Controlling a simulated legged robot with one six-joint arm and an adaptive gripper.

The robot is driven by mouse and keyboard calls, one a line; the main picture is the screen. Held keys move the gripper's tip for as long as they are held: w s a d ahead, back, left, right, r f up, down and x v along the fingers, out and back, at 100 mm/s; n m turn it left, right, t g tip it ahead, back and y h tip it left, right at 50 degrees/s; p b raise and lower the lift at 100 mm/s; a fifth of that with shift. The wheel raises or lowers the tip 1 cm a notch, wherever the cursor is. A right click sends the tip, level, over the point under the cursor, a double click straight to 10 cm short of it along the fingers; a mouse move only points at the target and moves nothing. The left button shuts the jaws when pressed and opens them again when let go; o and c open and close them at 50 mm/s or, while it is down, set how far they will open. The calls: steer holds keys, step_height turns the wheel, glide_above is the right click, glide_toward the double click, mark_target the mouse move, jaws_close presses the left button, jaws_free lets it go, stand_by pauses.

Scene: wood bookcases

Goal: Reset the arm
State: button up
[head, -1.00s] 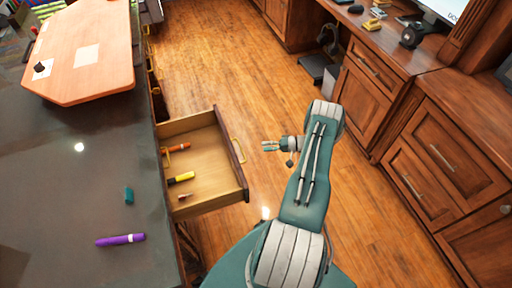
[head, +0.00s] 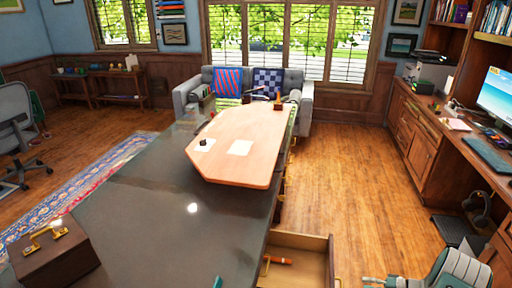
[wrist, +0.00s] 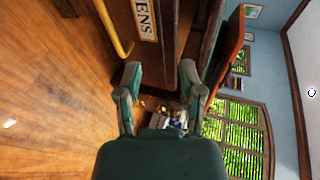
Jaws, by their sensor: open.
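My gripper (head: 372,282) shows at the bottom right of the head view, just right of the open drawer (head: 298,241). It is only partly in frame there. In the wrist view my gripper (wrist: 160,80) has its two green fingers spread apart, with nothing between them. A dark wooden front with a label ending in "ENS" (wrist: 147,18) and a yellow handle (wrist: 113,28) is close to the fingers in that view. My arm's upper link is at the bottom right corner of the head view.
The drawer holds an orange marker (head: 277,260) and juts from the dark desk (head: 150,205). A wooden board (head: 245,170) and a brown box (head: 52,255) are on the desk. A wooden counter (head: 425,120) lines the right. Open floor (head: 355,190) lies between.

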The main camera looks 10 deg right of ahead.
steer(key=a+r+n+g+h, duration=0.1)
steer(key=a+r+g+h, duration=0.1)
steer(key=a+r, duration=0.6)
steer(key=a+r+n+g+h, duration=0.1)
steer(key=a+r+n+g, duration=0.3)
steer(key=r, duration=0.7)
steer(key=a+r+m+g+h, duration=0.1)
steer(key=a+r+h, duration=0.1)
steer(key=a+r, duration=0.65)
steer(key=s+a+r+n+t+h, duration=0.1)
steer(key=s+a+r+t+h, duration=0.1)
steer(key=s+a+r, duration=0.4)
steer(key=s+a+r+n+t+h, duration=0.1)
steer(key=s+a+r+h, duration=0.3)
steer(key=s, duration=0.8)
step_height(320, 180, up, 3)
steer(key=shift+s+a+f+n+t+h, duration=0.1)
steer(key=shift+s+a+n+t+h, duration=0.25)
steer(key=shift+a+t, duration=0.5)
steer(key=shift+a, duration=0.1)
